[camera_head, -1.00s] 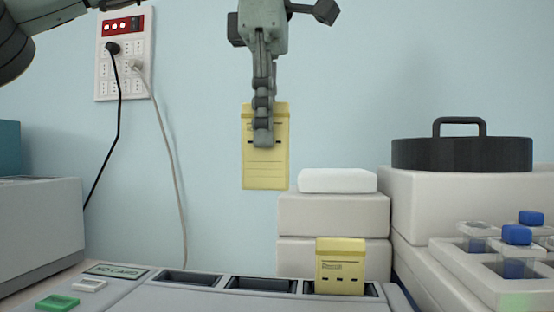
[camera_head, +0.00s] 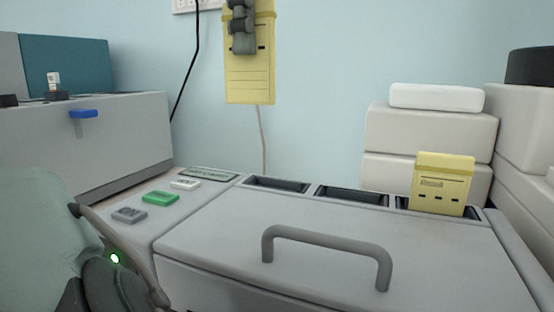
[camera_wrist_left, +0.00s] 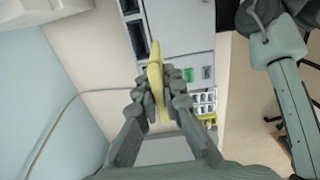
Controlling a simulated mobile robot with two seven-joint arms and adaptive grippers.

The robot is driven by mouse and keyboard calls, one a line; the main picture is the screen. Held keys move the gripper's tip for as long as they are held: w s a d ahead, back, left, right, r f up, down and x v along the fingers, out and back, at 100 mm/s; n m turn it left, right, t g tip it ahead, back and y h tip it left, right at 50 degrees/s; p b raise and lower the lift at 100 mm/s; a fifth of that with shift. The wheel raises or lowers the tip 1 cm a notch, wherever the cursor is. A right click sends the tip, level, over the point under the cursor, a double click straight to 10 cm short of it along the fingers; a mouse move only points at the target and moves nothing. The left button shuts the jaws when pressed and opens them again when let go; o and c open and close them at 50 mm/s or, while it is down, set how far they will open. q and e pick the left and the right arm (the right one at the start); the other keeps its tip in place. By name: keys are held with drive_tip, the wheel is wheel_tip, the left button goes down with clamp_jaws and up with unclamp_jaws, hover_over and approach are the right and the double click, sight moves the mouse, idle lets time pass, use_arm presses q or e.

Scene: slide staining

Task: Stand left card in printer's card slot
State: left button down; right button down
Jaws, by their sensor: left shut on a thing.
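My left gripper (camera_head: 241,30) is shut on a yellow card (camera_head: 250,85), which hangs upright against the blue wall in the head view. The gripper also shows in the left wrist view (camera_wrist_left: 158,95), with the yellow card (camera_wrist_left: 154,62) pinched between its fingers. The printer (camera_head: 225,225) has three dark slots along its back. The left slot (camera_head: 275,185) and middle slot (camera_head: 352,195) are empty. A second yellow card (camera_head: 443,185) stands in the right slot. The held card is well above the slots, roughly over the left one; its depth relative to the slot is unclear.
The printer has a grey handle (camera_head: 325,245) on its lid, a green button (camera_head: 160,198) and a small display (camera_head: 208,174). White boxes (camera_head: 430,130) stand behind the right slot. A grey machine (camera_head: 110,140) stands at left. Air between held card and slots is clear.

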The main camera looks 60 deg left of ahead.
use_arm(q)
drive_tip(key=s+a+f, duration=0.3)
drive_tip(key=s+f, duration=0.1)
drive_tip(key=s, duration=0.2)
drive_tip(key=w+f, duration=0.3)
drive_tip(key=w+d+f, duration=0.1)
drive_tip(key=w+f, duration=0.6)
drive_tip(key=f, duration=0.1)
drive_tip(key=shift+w+d+f+b, duration=0.1)
drive_tip(key=shift+w+d+b, duration=0.15)
drive_tip(key=shift+b, duration=0.05)
drive_tip(key=shift+f, duration=0.1)
use_arm(e)
drive_tip(key=shift+w+a+r, duration=0.2)
drive_tip(key=shift+a+r, duration=0.05)
drive_tip(key=shift+r, duration=0.2)
drive_tip(key=shift+w+a+r, duration=0.2)
drive_tip(key=shift+r, duration=0.25)
use_arm(q)
drive_tip(key=shift+f, duration=0.15)
use_arm(e)
drive_tip(key=shift+s, duration=0.15)
use_arm(q)
drive_tip(key=c, duration=1.7)
unclamp_jaws()
use_arm(e)
drive_tip(key=shift+w+d+r, duration=0.1)
drive_tip(key=shift+w+r, duration=0.15)
drive_tip(key=shift+r, duration=0.05)
